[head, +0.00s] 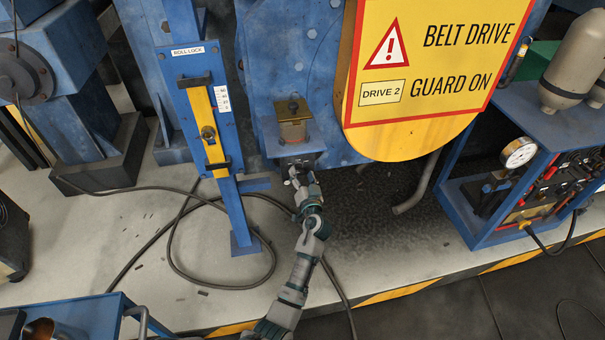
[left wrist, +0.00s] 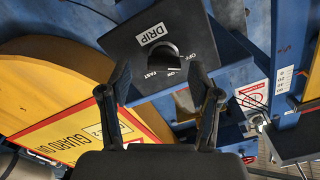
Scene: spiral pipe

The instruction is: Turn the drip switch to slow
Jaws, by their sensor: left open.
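The drip switch (left wrist: 165,50) is a dark rounded knob on a black panel (left wrist: 125,42) in the left wrist view. The panel carries a white DRIP label, with OFF and FAST printed around the knob. A third marking is too small to read, and I cannot tell the knob's setting. My left gripper (left wrist: 160,70) is open, its two fingers apart below the knob and on either side of it, with nothing between them. In the head view my left gripper (head: 298,180) is just under the blue shelf of the brass-topped reservoir (head: 293,130); the knob is hidden there.
A yellow belt drive guard (head: 410,145) hangs right of the reservoir. A blue roll lock post (head: 232,190) with a yellow lever (head: 215,135) stands to the left. Cables (head: 172,240) lie on the floor. A blue gauge stand (head: 490,205) is at the right.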

